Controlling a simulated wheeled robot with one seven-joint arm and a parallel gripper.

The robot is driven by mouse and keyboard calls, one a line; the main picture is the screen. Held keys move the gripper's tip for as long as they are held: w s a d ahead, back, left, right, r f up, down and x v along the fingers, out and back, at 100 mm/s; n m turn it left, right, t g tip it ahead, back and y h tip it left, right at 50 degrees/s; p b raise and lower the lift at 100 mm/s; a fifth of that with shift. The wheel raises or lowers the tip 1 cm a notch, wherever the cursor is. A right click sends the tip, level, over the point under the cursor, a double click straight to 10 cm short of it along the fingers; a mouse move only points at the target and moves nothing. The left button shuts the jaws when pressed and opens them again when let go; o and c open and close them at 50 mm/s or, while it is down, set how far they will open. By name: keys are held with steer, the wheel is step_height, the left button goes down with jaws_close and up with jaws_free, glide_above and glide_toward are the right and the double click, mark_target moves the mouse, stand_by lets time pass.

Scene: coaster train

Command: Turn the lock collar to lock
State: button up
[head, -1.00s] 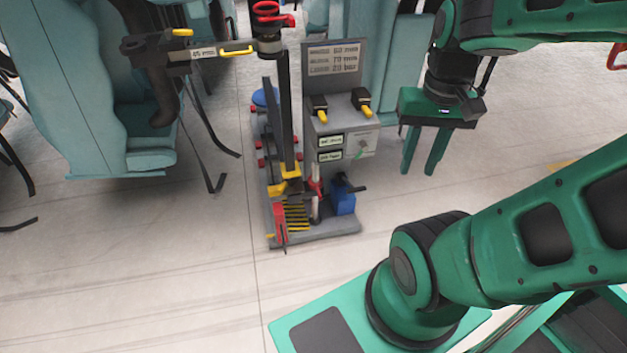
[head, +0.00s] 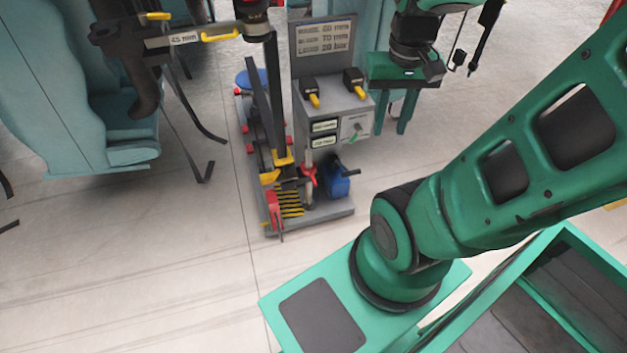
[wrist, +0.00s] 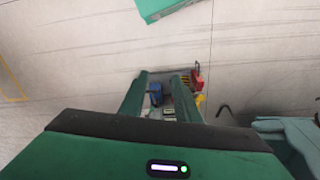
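No part is labelled as the lock collar, and I cannot tell for sure which one it is. A red winged piece (head: 309,174) sits around a silver post low on the grey cart. At the top edge of the head view, a black fitting (head: 255,12) caps the dark upright post (head: 271,90) and is cut off by the frame. My gripper (head: 393,131) points down to the right of the cart's panel, empty and apart from it. In the wrist view, the two green fingers (wrist: 160,78) are spread.
A blue block (head: 336,181) with a black handle stands low on the cart. A black arm with yellow handles (head: 180,37) reaches left towards teal seats (head: 60,75). Floor right of the cart is clear.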

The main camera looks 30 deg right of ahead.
steer(key=w+d+f+n+h, duration=0.1)
steer(key=w+d+f, duration=0.1)
steer(key=w+f, duration=0.35)
steer(key=w+d+f, duration=0.2)
steer(key=w+f, duration=0.1)
steer(key=w, duration=0.5)
steer(key=n+t, duration=0.2)
steer(key=t, duration=0.2)
glide_above(315, 181)
steer(key=s+a, duration=0.1)
steer(key=s, duration=0.3)
step_height(315, 181, down, 38)
steer(key=x, duration=1)
steer(key=shift+w+a, duration=0.15)
steer(key=shift+a, duration=0.05)
jaws_close()
steer(key=shift+d, duration=0.1)
